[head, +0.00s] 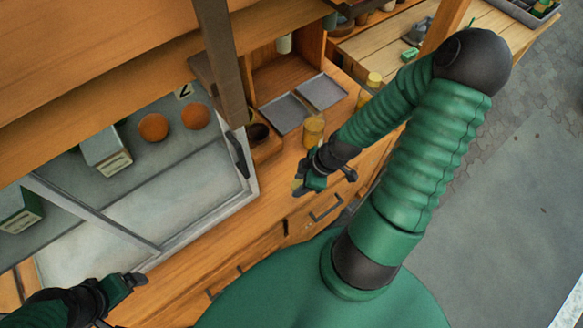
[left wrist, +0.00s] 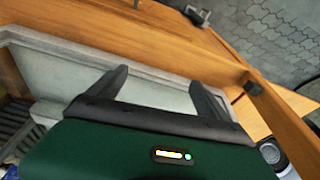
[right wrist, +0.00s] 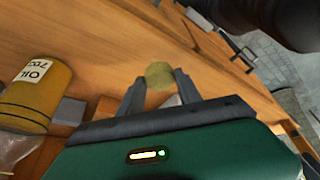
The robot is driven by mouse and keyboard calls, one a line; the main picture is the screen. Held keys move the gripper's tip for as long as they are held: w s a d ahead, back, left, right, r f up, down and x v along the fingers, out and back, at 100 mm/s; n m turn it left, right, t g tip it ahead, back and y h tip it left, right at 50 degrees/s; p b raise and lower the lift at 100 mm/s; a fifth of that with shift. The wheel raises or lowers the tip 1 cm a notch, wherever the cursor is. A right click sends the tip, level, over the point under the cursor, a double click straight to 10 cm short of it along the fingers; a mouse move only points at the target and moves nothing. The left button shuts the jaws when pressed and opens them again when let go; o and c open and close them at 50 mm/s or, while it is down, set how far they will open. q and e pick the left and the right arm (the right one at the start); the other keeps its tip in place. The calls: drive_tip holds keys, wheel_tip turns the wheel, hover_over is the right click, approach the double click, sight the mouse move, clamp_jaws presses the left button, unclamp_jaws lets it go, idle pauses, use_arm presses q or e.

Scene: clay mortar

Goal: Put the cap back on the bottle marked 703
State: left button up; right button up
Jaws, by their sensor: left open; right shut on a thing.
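My right gripper (right wrist: 159,88) is shut on a round yellow cap (right wrist: 159,75), held between its fingertips. In the head view this gripper (head: 300,186) is over the front of the wooden counter, nearer me than a yellow bottle (head: 313,132). The right wrist view shows a yellow bottle (right wrist: 38,92) at left, apart from the gripper; its upside-down label reads OIL and what looks like 703. My left gripper (head: 133,280) is open and empty at the lower left, by the glass case's front edge; its spread fingers show in the left wrist view (left wrist: 162,88).
A glass-topped case (head: 180,215) with orange balls inside fills the left. Two grey trays (head: 283,113) and a dark bowl (head: 258,133) lie behind the bottle. A yellow-capped bottle (head: 374,80) stands farther right, partly behind my arm. A wooden post (head: 222,60) rises beside the case.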

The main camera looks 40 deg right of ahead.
drive_tip(key=r+p, duration=0.1)
drive_tip(key=p, duration=0.1)
drive_tip(key=s+p, duration=0.1)
drive_tip(key=shift+a+r+p, duration=0.25)
drive_tip(key=shift+r+p, duration=0.15)
drive_tip(key=p, duration=0.2)
drive_tip(key=s+p, duration=0.1)
drive_tip(key=p, duration=0.1)
drive_tip(key=shift+s+a+p, duration=0.3)
use_arm(q)
drive_tip(key=w+p+v, duration=0.2)
drive_tip(key=p+v, duration=0.2)
drive_tip(key=v, duration=0.8)
drive_tip(key=shift+w+r, duration=0.3)
drive_tip(key=shift+r, duration=0.15)
use_arm(e)
drive_tip(key=s, duration=0.1)
drive_tip(key=s+a, duration=0.1)
drive_tip(key=s, duration=0.1)
drive_tip(key=s+f, duration=0.1)
drive_tip(key=s, duration=0.1)
drive_tip(key=shift+s+a, duration=0.2)
drive_tip(key=shift+a, duration=0.1)
use_arm(q)
drive_tip(key=shift+w, duration=0.1)
drive_tip(key=shift+c, duration=0.2)
use_arm(e)
drive_tip(key=shift+w, duration=0.1)
